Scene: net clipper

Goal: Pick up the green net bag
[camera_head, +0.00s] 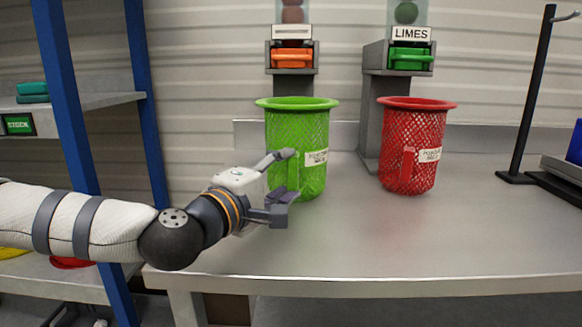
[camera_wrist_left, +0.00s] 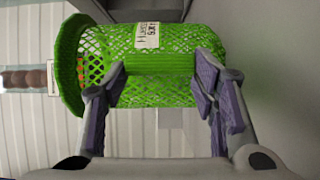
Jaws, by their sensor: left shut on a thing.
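The green net bag (camera_head: 309,140) stands upright on the metal table, with a wide rim, a white label and a handle on its front. My left gripper (camera_head: 283,177) reaches it from the left, with one finger higher and one lower at the handle. The exact contact under the pads is hidden. My right gripper is not in view.
A red net bag (camera_head: 412,150) stands to the right on the metal table (camera_head: 420,240). Behind are dispensers with an orange clip (camera_head: 292,58) and a green clip (camera_head: 410,58), the latter under a LIMES sign. A black stand (camera_head: 530,100) is at right, a blue-post shelf (camera_head: 75,110) at left.

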